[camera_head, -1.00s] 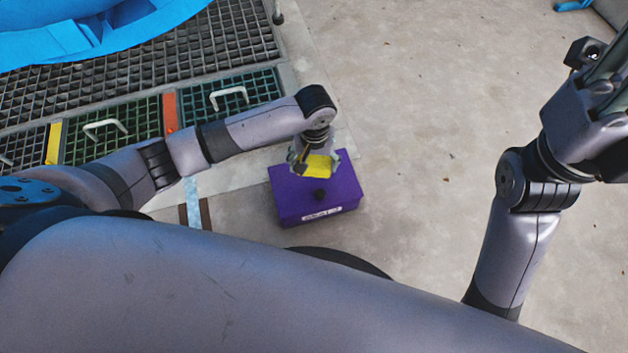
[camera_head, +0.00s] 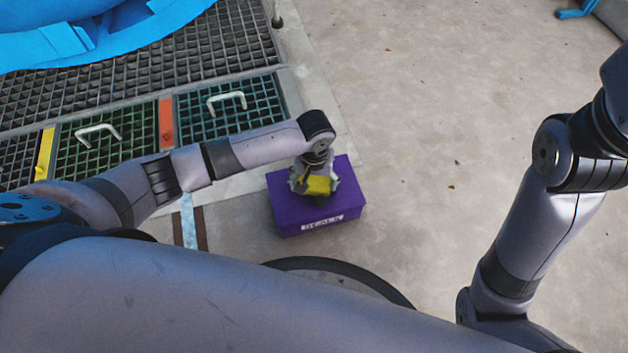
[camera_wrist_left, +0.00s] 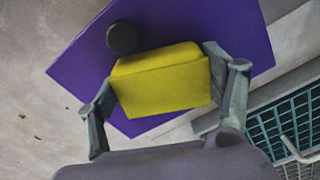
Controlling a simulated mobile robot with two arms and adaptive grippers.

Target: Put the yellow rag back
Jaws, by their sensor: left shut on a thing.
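The yellow rag (camera_head: 318,185) is a folded block held in my left gripper (camera_head: 314,184), over the top of a purple box (camera_head: 345,200). In the left wrist view the rag (camera_wrist_left: 162,80) sits between the two fingers of the left gripper (camera_wrist_left: 165,95), which is shut on it. The purple box (camera_wrist_left: 215,25) lies behind the rag there, with a round dark knob (camera_wrist_left: 122,38) on its top. I cannot tell whether the rag touches the box. The box has a white label (camera_head: 322,222) on its front. My right arm is at the right, but its gripper is out of view.
Green grating panels with white handles (camera_head: 98,132) (camera_head: 227,98) lie left of the box, with an orange strip (camera_head: 166,124) between them. A big blue vessel (camera_head: 80,35) stands at the top left. The concrete floor (camera_head: 430,130) right of the box is clear.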

